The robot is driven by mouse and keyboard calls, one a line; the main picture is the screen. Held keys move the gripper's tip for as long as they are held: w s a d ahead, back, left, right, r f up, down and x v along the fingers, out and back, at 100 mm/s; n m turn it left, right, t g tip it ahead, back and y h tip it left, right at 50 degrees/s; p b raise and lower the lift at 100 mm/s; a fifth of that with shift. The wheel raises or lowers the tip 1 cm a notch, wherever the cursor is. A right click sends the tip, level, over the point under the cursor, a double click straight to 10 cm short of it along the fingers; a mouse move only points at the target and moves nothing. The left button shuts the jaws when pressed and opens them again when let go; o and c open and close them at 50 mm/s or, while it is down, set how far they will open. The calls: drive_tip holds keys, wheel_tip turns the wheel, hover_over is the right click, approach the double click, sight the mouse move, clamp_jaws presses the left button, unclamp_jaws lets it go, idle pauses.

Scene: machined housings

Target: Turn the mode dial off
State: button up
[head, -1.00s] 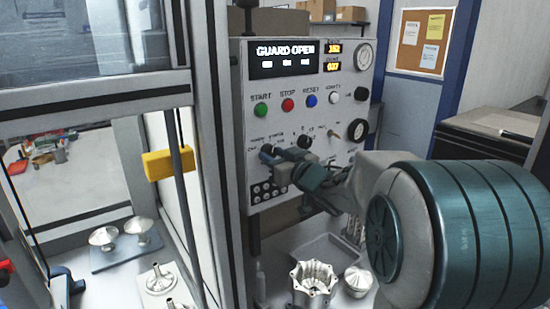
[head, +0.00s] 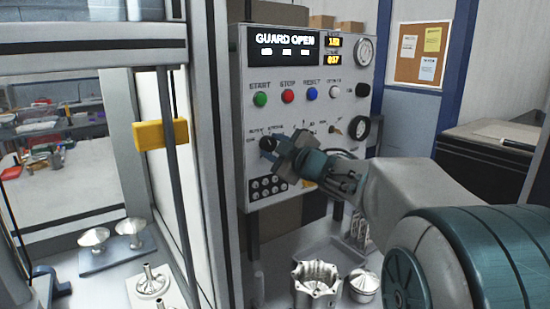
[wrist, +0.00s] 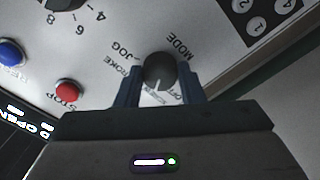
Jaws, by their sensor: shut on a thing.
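The mode dial (wrist: 160,70) is a round dark knob with a pale pointer line on the grey panel. In the wrist view its pointer points down the picture, toward small lettering partly hidden by my gripper. The words MODE and JOG read clearly beside it. My gripper (wrist: 157,84) is shut on the dial, one blue finger on each side of it. In the head view the dial (head: 268,144) shows as a dark knob at the tip of my gripper (head: 273,149), low on the panel's left part.
The control panel (head: 331,112) has green, red and blue buttons above the dial and a black keypad (head: 268,188) below. Its display reads GUARD OPEN. A grey frame post (head: 215,150) stands close on the left. A metal housing (head: 314,286) stands below the panel.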

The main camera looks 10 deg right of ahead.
drive_tip(key=n+b, duration=0.1)
drive_tip(key=n, duration=0.1)
drive_tip(key=n+b, duration=0.2)
drive_tip(key=shift+f+n, duration=0.2)
drive_tip(key=shift+n, duration=0.1)
drive_tip(key=shift+r+n+b, duration=0.15)
drive_tip(key=shift+n+b, duration=0.75)
drive_tip(key=shift+n, duration=0.7)
drive_tip(key=o, duration=1)
drive_tip(key=shift+r, duration=0.1)
drive_tip(key=v, duration=1.4)
drive_tip(key=shift+w+b, duration=0.1)
drive_tip(key=shift+b, duration=0.25)
drive_tip(key=shift+d, duration=0.1)
